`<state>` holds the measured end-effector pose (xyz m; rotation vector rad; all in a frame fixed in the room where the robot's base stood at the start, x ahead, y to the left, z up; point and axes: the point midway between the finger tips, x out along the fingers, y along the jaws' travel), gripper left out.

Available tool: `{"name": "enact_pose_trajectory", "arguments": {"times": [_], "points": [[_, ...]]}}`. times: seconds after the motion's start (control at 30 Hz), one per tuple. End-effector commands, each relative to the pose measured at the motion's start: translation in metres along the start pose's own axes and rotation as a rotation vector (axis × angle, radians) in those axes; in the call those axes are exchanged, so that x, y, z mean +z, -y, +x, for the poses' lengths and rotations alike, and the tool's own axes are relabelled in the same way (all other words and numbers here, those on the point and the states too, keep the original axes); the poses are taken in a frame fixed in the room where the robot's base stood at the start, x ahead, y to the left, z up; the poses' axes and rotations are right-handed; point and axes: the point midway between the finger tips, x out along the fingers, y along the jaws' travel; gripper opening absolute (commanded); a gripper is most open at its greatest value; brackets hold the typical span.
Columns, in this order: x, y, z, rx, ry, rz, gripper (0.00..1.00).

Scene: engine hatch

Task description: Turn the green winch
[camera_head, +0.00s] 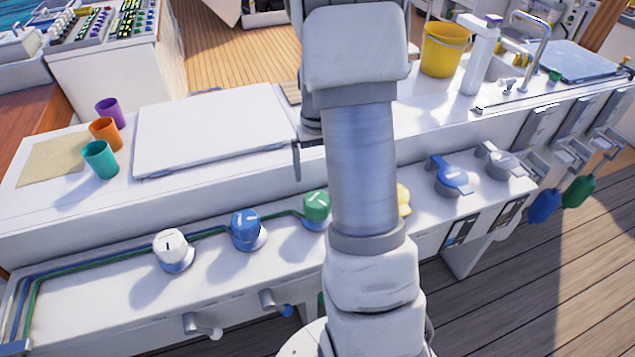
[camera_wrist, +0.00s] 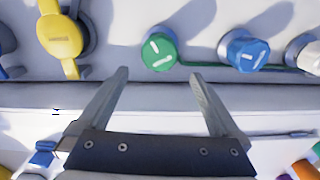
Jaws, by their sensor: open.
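The green winch (camera_head: 316,206) is a round knob with a white mark on top, on the lower white ledge just left of my arm in the head view. It also shows in the wrist view (camera_wrist: 158,52), upper middle. My gripper (camera_wrist: 158,76) is open and empty in the wrist view. Its two fingertips point toward the green winch, one to either side of it in the picture, with no visible contact. In the head view my arm hides the fingers.
A blue knob (camera_head: 245,229) and a white knob (camera_head: 172,249) stand left of the green one. A yellow handle (camera_wrist: 61,38) lies on its other side. Cups, including an orange one (camera_head: 106,132), and a white lid (camera_head: 212,130) sit on the upper counter.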

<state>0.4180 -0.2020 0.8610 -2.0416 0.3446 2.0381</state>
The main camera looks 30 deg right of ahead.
Motion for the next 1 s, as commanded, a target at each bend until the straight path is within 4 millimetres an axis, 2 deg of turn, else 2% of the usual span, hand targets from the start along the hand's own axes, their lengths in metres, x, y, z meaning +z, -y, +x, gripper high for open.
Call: {"name": "enact_pose_trajectory", "arguments": {"times": [0.03,0.1,0.3,1.0], "points": [[-0.001,0.000,-0.015,0.000,-0.004,-0.001,1.00],[-0.001,0.000,-0.028,0.000,-0.004,0.000,1.00],[-0.001,0.000,-0.049,0.001,-0.001,0.000,1.00],[0.001,0.002,-0.057,0.000,-0.004,-0.002,1.00]]}}
